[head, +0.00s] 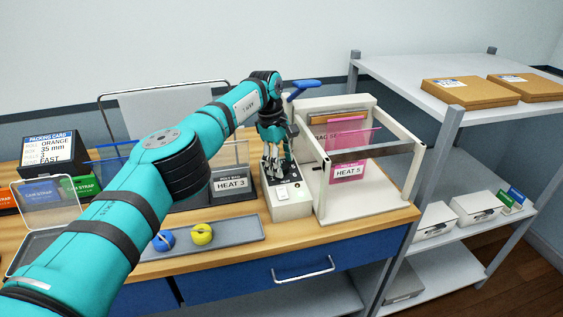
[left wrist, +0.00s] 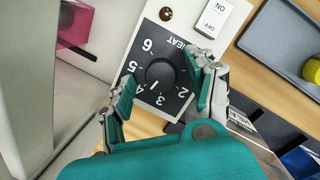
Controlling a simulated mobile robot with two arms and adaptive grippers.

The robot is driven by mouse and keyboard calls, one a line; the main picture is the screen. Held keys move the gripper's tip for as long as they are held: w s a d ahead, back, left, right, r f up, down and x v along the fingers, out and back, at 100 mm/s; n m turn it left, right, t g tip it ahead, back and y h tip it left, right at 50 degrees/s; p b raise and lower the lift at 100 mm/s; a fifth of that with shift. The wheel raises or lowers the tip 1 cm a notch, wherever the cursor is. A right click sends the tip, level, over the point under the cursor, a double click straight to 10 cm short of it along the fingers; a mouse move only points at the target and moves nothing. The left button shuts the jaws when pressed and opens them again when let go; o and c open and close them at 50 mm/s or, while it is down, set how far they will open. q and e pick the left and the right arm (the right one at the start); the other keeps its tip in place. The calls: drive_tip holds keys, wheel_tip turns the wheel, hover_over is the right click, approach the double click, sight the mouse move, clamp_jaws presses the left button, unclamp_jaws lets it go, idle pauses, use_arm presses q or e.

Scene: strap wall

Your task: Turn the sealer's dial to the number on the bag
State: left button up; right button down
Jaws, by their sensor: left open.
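The sealer (head: 398,192) is a cream frame on the bench. A pink bag (head: 347,150) in it carries a label reading HEAT 5 (head: 348,172). Its control box (head: 290,207) has a white ON/OFF switch and a black HEAT dial (left wrist: 160,74) with numbers around it; 2 to 6 are readable. A small white mark at the knob's lower edge lies near 3 and 4; the exact setting is hard to tell. My left gripper (head: 276,166) is over the dial, open, with its fingers on either side of the knob, apparently not closed on it. My right gripper is out of view.
A bin with a label HEAT 3 (head: 231,184) stands left of the control box. A grey tray (head: 225,236) holds a blue and a yellow roll. A packing card (head: 49,147) stands at the far left. A grey shelf (head: 437,105) with boxes is at the right.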

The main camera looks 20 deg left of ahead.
use_arm(q)
wheel_tip(320, 180, up, 11)
drive_tip(key=a, duration=0.2)
drive_tip(key=shift+s+r, duration=0.2)
drive_tip(key=shift+s, duration=0.1)
